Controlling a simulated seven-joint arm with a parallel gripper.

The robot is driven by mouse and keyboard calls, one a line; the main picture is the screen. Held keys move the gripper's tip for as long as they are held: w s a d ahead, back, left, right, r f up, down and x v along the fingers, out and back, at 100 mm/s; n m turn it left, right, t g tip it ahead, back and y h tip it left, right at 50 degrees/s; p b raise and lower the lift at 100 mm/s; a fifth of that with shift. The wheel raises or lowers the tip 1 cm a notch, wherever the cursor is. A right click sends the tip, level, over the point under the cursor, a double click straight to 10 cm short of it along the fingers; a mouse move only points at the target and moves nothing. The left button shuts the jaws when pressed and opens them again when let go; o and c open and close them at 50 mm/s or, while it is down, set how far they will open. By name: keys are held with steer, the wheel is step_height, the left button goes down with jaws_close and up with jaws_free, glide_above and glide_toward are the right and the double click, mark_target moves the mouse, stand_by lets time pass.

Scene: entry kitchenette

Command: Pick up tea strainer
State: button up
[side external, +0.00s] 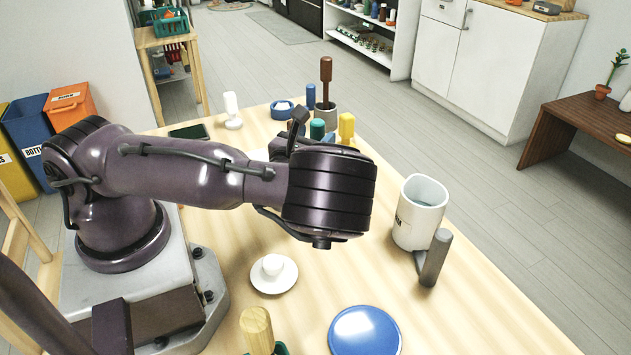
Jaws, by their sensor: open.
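I cannot pick out a tea strainer for certain in the side external view. A small white piece (272,264) sits on a white saucer (284,281) near the table's middle, and I cannot tell what it is. My arm reaches over the table from the left, and its thick dark end joint hides part of the table behind it.
A large white mug (407,225) with a grey handle stands right. A blue plate (365,333) and a wooden-topped handle (257,328) are at the front. Behind my arm are a brown-handled tool (326,75), a yellow piece (346,127), a blue dish (282,113) and a dark flat object (188,132).

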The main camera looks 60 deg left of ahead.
steer(key=x, duration=0.3)
steer(key=shift+w+a, duration=0.1)
steer(key=shift+a, duration=0.05)
steer(key=shift+c, duration=0.3)
jaws_close()
step_height(320, 180, up, 10)
stand_by(0.3)
